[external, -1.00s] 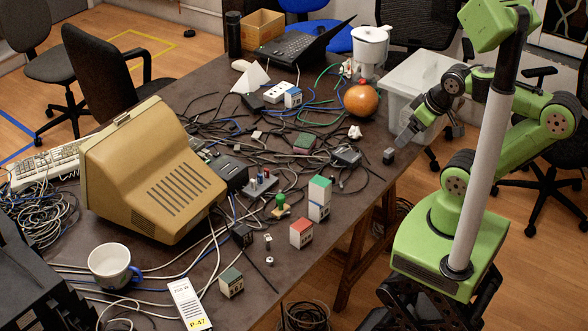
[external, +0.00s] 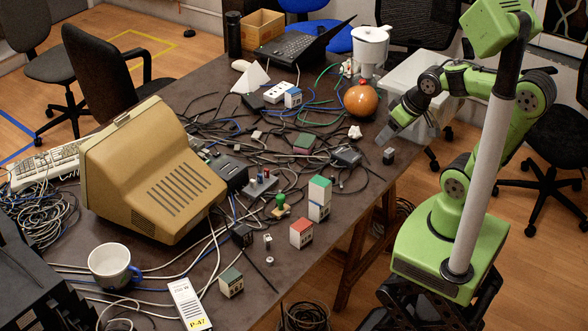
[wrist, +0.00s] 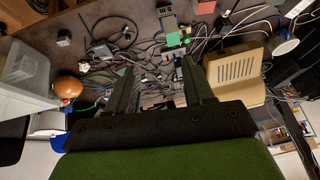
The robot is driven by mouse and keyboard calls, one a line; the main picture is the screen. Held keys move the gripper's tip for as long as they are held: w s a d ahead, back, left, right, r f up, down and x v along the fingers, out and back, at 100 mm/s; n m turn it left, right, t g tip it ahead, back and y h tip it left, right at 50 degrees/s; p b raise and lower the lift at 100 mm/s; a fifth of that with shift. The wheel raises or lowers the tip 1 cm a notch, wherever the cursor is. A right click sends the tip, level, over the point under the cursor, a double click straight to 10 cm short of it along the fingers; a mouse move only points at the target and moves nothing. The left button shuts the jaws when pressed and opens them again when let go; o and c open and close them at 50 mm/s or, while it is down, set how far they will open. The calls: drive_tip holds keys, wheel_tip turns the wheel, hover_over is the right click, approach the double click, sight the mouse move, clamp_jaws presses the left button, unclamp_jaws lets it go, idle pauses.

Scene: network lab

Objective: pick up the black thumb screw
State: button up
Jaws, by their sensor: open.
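A tiny black piece (external: 270,261) lies on the dark table near its front edge, below two small grey pieces. It looks like the black thumb screw, but it is too small to be sure. I cannot pick it out in the wrist view. My gripper (external: 408,132) is open and empty, raised near the table's right edge, far to the upper right of that piece. In the wrist view my gripper (wrist: 155,66) shows two spread fingers with cables and the table below between them.
A dark cube (external: 389,156) sits at the right edge. Red-white (external: 301,233), green-topped (external: 319,198) and dark green-topped (external: 231,283) blocks stand around the tiny piece. Tangled cables cover the middle. An orange ball (external: 361,100), beige monitor (external: 150,170) and mug (external: 110,263) stand on the table.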

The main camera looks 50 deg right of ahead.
drive_tip(key=w+f+m+y+b, duration=0.2)
drive_tip(key=w+f+m+y, duration=0.15)
drive_tip(key=w+f, duration=0.8)
drive_tip(key=m+t+h+b, duration=0.3)
drive_tip(key=m+t, duration=0.5)
drive_tip(key=m, duration=2.3)
approach(333, 177)
drive_tip(key=shift+w+a+f, duration=0.1)
drive_tip(key=shift+w+f, duration=0.05)
drive_tip(key=shift+w, duration=0.55)
drive_tip(key=shift+w+f+b, duration=0.15)
drive_tip(key=shift+f+b, duration=0.15)
drive_tip(key=shift+b, duration=0.05)
drive_tip(key=shift+w+f+b, duration=0.25)
drive_tip(key=shift+w+b, duration=0.1)
drive_tip(key=shift+b, duration=0.25)
drive_tip(key=shift+w+f+b, duration=0.15)
drive_tip(key=shift+w+b, duration=0.5)
drive_tip(key=shift+b, duration=0.1)
drive_tip(key=p+x, duration=0.1)
drive_tip(key=x, duration=0.3)
drive_tip(key=shift+w, duration=0.45)
clamp_jaws()
